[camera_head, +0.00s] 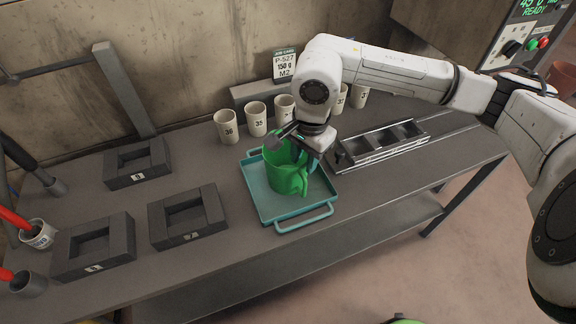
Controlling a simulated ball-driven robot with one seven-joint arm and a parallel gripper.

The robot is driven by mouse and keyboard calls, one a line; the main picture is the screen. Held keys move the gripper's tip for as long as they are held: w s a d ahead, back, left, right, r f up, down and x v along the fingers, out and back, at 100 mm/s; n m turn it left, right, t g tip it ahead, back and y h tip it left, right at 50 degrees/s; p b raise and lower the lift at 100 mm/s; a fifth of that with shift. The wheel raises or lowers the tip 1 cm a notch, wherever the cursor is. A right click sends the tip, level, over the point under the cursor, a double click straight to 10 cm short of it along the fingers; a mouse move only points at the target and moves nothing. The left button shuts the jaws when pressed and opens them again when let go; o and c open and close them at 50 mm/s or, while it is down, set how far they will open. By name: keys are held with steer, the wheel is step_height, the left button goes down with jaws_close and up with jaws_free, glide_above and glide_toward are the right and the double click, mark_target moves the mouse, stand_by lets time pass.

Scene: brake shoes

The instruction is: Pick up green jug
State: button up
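The green jug (287,179) stands on a teal tray (262,199) near the middle of the bench, its handle side toward the front. My gripper (294,146) is directly above and at the jug's upper rim, reaching in from the upper right. Parts of the gripper overlap the jug's top in this view. The fingertips are partly hidden by the wrist and the jug, so whether they are open or shut on the rim does not show clearly.
Numbered cream cups, such as one marked 36 (226,127), stand behind the tray. Dark block moulds (188,217) lie to the left. A metal rack (383,147) lies to the right under my arm. A job card (286,64) stands at the back. The front bench strip is clear.

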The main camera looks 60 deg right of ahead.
mark_target(303, 165)
steer(key=shift+w+f, duration=0.15)
steer(key=shift+f, duration=1.35)
jaws_close()
